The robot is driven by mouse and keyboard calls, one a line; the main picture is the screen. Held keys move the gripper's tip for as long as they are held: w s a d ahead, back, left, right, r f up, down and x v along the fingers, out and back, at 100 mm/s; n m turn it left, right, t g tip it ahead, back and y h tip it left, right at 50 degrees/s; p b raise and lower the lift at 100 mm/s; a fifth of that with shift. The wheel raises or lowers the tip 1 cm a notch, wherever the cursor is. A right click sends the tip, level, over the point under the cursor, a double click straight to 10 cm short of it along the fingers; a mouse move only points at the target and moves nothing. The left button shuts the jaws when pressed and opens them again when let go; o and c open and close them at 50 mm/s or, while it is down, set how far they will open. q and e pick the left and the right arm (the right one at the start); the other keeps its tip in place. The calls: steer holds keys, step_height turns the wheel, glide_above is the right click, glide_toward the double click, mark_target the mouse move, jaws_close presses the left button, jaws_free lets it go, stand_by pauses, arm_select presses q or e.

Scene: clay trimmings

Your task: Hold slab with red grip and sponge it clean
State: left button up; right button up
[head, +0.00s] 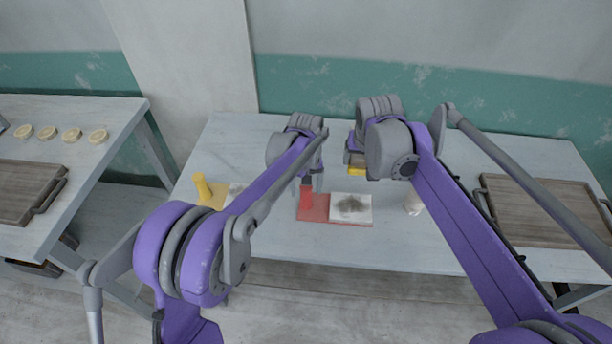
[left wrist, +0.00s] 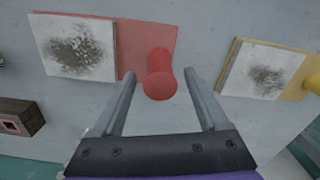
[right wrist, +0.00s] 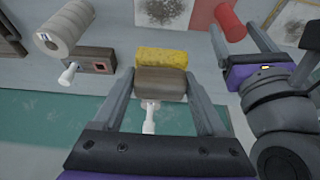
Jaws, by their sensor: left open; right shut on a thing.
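The white slab (head: 351,208) with a dark smudge lies on a red board (head: 315,212) with an upright red grip (head: 306,195). The slab also shows in the left wrist view (left wrist: 75,48). My left gripper (left wrist: 160,76) is open, its fingers on either side of the red grip (left wrist: 160,70); I cannot tell whether they touch it. My right gripper (right wrist: 161,76) is shut on the sponge (right wrist: 160,57), a yellow pad on a brown block with a white stem behind. The sponge (head: 356,170) is behind the slab in the head view, apart from it.
A second smudged slab lies on a yellow board with a yellow grip (head: 202,187), left of the red one. A pale cylinder (head: 412,204) stands right of the slab. A wooden tray (head: 540,212) lies at the right. Another table (head: 60,110) holds several round pieces.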

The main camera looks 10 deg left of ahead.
arm_select(q)
steer(key=shift+f, duration=1.5)
jaws_close()
